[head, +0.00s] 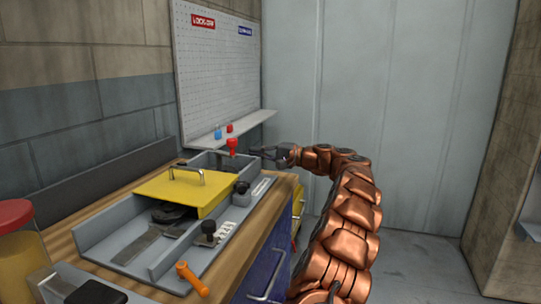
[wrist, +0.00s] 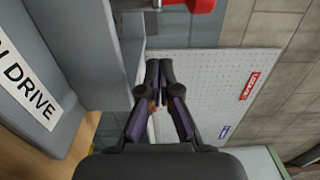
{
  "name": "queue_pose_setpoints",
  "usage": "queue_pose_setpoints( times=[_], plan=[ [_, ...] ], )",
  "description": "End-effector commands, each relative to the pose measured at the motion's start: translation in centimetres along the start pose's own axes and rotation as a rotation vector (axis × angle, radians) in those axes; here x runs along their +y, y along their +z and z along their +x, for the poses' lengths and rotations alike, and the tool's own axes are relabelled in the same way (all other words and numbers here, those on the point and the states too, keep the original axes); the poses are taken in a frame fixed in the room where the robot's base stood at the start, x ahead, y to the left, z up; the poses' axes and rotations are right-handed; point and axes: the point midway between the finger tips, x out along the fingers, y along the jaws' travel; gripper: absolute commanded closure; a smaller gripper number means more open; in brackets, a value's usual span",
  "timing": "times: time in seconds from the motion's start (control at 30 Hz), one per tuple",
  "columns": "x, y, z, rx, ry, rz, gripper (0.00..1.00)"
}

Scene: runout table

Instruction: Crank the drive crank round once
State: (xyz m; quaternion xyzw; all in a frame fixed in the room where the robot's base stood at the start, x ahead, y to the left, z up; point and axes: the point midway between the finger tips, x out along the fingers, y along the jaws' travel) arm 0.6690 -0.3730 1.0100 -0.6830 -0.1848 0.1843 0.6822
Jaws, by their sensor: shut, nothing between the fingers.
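A red handle (head: 232,146) stands up at the far end of the grey runout table (head: 110,258). A red part on a metal rod also shows at the top edge of the wrist view (wrist: 201,4), mostly cut off; it looks like the drive crank's handle. A label ending in "DRIVE" (wrist: 28,80) is on the grey housing at left in the wrist view. My gripper (head: 262,152) is shut and empty, just right of the red handle in the head view. In the wrist view its fingertips (wrist: 160,66) are together, apart from the red part.
A yellow cover (head: 180,192) with a metal handle spans the table. Black knobs (head: 208,228) and an orange handle (head: 192,279) line the near side. A red-lidded jar (head: 18,245) stands at left. A pegboard (head: 215,75) and shelf (head: 240,125) with small bottles are behind.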

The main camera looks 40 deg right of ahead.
Motion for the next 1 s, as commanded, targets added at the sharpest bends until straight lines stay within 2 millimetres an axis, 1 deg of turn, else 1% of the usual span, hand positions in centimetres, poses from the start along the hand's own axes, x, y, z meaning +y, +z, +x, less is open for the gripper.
queue_pose_setpoints(
  times=[0.03,0.07,0.13,0.4,0.6,0.8,1.0],
  plan=[
    [0.1,0.0,0.9,-0.001,0.002,0.001,1.00],
    [0.1,0.1,1.3,0.000,0.001,0.001,1.00],
    [0.0,0.5,1.1,0.003,-0.002,0.003,1.00],
    [0.0,2.4,1.5,0.001,-0.002,0.003,1.00],
    [0.0,3.3,1.8,0.003,-0.001,0.002,1.00],
    [0.0,3.8,1.9,0.003,0.000,0.001,1.00],
    [0.1,3.8,1.9,0.003,0.001,0.001,1.00]
  ],
)
